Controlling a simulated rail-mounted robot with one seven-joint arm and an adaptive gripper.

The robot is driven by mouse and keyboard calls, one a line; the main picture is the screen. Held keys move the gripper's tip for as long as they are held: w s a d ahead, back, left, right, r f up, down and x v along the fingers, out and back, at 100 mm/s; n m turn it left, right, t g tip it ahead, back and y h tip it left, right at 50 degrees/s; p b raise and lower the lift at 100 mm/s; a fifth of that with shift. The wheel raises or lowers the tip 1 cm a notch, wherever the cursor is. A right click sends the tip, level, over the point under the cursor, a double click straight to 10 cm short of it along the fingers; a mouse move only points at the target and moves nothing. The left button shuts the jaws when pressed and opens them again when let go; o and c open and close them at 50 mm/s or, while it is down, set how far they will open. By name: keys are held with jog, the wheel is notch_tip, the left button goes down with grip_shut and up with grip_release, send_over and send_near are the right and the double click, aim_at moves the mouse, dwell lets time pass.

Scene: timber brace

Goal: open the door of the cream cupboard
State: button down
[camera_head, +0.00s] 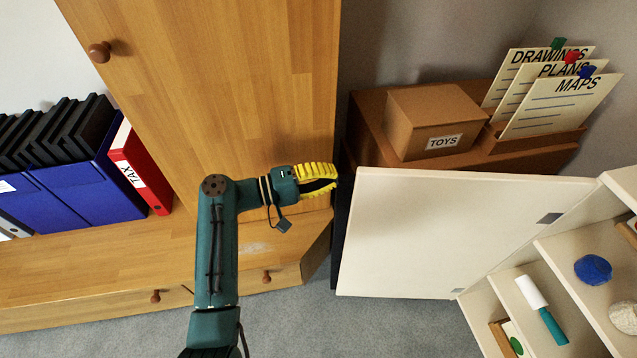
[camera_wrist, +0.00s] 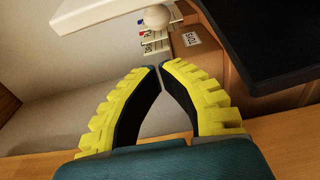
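The cream cupboard (camera_head: 480,312) stands at the right of the head view with its shelves exposed. Its cream door (camera_head: 440,235) stands wide open, swung out to the left from the hinges. My gripper (camera_head: 336,178) is just left of the door's free edge, with a small gap in the picture; depth between them is unclear. In the wrist view its yellow fingers (camera_wrist: 160,68) meet at the tips, with nothing between them. A pale round knob (camera_wrist: 157,15) on a cream panel, seemingly the door, shows beyond the tips.
A wooden cabinet (camera_head: 215,70) stands behind my arm, with a low wooden top (camera_head: 90,260) to its left. A cardboard box marked TOYS (camera_head: 435,110) and upright cards lie behind the door. A blue round object (camera_head: 593,269) sits on a cupboard shelf. Grey floor is clear in front.

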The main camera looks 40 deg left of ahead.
jog(key=d, duration=0.1)
jog(key=d+b, duration=0.1)
jog(key=d, duration=0.1)
jog(key=w+d, duration=0.1)
jog(key=d, duration=0.1)
jog(key=shift+b, duration=0.3)
jog(key=shift+s+d, duration=0.1)
jog(key=shift+s, duration=0.05)
